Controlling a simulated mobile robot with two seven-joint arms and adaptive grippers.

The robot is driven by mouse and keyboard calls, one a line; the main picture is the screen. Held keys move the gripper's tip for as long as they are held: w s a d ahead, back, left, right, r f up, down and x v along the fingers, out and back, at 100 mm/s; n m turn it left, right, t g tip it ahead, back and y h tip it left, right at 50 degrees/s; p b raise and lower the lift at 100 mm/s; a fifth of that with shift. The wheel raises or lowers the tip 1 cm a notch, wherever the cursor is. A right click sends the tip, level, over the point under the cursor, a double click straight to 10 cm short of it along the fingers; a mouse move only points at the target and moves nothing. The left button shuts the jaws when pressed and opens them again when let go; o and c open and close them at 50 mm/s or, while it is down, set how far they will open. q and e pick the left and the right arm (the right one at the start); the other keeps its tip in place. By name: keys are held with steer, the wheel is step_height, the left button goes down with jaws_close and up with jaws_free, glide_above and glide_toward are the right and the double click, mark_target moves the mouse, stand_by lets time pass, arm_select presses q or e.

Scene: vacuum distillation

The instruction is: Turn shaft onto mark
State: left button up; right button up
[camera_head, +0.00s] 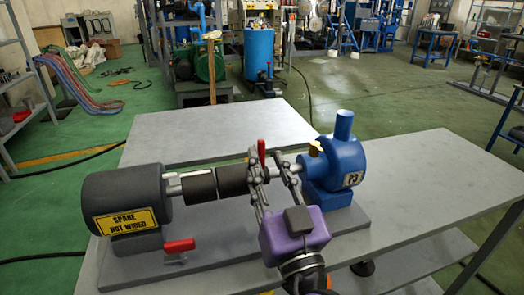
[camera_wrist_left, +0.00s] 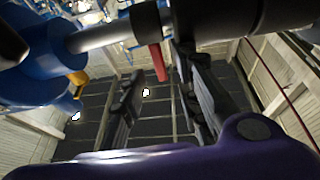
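The shaft (camera_head: 285,168) runs between the dark motor (camera_head: 145,190) and the blue pump (camera_head: 335,170), with a black coupling (camera_head: 215,183) on it. A red tab (camera_head: 262,152) sticks up from the shaft beside the coupling. In the left wrist view the red tab (camera_wrist_left: 157,62) lies between the spread fingers, with a gap on both sides. Contact with the tab is not visible. My right gripper is out of view.
The machine stands on a grey base plate (camera_head: 215,235) on a grey table (camera_head: 430,180). A second bare grey tabletop (camera_head: 215,132) lies behind. The table's right side is clear.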

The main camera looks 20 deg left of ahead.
arm_select(q)
steer(key=v, duration=0.7)
steer(key=shift+s+f, duration=0.1)
